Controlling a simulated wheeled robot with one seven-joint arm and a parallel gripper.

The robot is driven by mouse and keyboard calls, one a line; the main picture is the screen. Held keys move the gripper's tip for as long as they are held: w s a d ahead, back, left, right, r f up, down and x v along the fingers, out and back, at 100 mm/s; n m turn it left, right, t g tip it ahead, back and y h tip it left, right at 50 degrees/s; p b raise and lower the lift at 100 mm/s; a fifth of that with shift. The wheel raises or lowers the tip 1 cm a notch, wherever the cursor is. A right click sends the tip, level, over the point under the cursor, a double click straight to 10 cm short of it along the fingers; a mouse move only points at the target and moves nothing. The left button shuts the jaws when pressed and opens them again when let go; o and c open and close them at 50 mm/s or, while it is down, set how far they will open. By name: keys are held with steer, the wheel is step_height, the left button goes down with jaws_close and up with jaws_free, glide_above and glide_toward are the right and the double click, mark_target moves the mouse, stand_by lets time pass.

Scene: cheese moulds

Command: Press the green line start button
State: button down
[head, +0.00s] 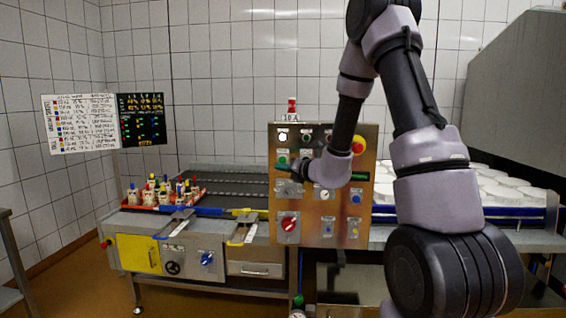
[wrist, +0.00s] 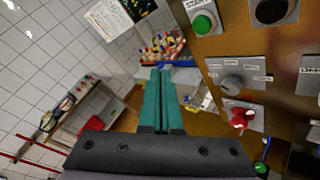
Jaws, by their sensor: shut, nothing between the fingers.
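The green start button (wrist: 202,24) sits on a metal panel in the wrist view, on a plate with a START label above it. In the head view the green button (head: 282,158) is at the upper left of the upright control panel (head: 312,240). My gripper (wrist: 161,70) has its two teal fingers together, with nothing between them. In the wrist view the fingertips are left of and below the button. In the head view my gripper (head: 280,168) is just below the button in the picture; the gap in depth cannot be told.
A red emergency button (head: 358,145), a red rotary switch (head: 289,223) and several other controls share the panel. A tray of bottles (head: 162,195) stands left on the conveyor table. White moulds (head: 490,185) lie right.

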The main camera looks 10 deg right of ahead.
mark_target(284, 161)
steer(key=shift+w+d, duration=0.4)
steer(key=shift+w, duration=0.9)
steer(key=shift+w+d, duration=0.45)
steer(key=shift+w, duration=0.9)
steer(key=shift+w+d, duration=0.4)
steer(key=shift+w, duration=0.9)
steer(key=shift+w+d, duration=0.15)
steer(key=shift+w, duration=0.25)
